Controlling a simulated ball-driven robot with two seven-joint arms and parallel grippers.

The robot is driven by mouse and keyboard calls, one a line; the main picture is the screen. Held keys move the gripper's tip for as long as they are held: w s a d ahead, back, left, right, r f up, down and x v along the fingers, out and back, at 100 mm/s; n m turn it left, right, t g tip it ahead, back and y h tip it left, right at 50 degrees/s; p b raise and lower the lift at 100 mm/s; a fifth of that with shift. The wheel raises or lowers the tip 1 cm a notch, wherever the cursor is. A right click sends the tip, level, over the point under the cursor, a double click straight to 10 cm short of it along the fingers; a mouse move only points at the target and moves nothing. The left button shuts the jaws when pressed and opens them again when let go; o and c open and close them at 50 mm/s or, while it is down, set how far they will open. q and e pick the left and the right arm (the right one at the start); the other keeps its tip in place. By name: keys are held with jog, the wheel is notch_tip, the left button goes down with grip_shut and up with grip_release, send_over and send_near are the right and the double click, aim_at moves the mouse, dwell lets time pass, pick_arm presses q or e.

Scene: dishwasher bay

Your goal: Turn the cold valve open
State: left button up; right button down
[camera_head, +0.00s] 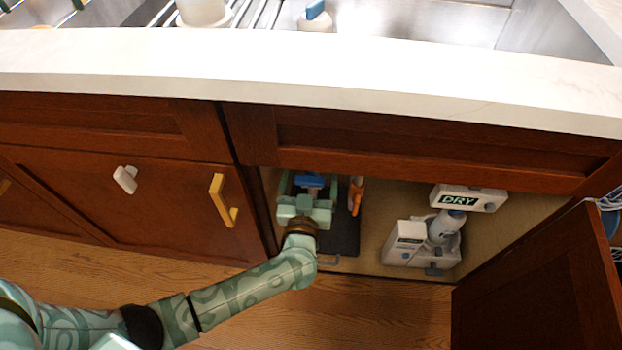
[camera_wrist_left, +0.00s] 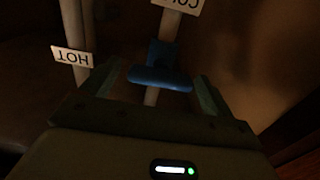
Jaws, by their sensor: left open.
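The cold valve has a blue handle (camera_wrist_left: 160,78) on a pale pipe, below a tag (camera_wrist_left: 181,5) whose upside-down letters are partly cut off. The blue handle also shows inside the open cabinet in the head view (camera_head: 310,180). My left gripper (camera_wrist_left: 155,92) is open, with one finger on each side of the blue handle. I see a gap between each finger and the handle; whether the handle reaches fully between the fingertips is hard to tell. My left arm reaches into the cabinet from the lower left. My right gripper is not in view.
A HOT tag (camera_wrist_left: 72,56) hangs on another pipe to the left. In the cabinet, an orange-handled item (camera_head: 356,195), a white-and-grey box (camera_head: 405,243), a bottle (camera_head: 446,226) and a DRY box (camera_head: 468,199) are to the right. An open door (camera_head: 545,285) bounds the right side.

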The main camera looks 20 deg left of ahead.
pick_arm(q)
jog(key=shift+w, duration=0.25)
jog(key=c, duration=1)
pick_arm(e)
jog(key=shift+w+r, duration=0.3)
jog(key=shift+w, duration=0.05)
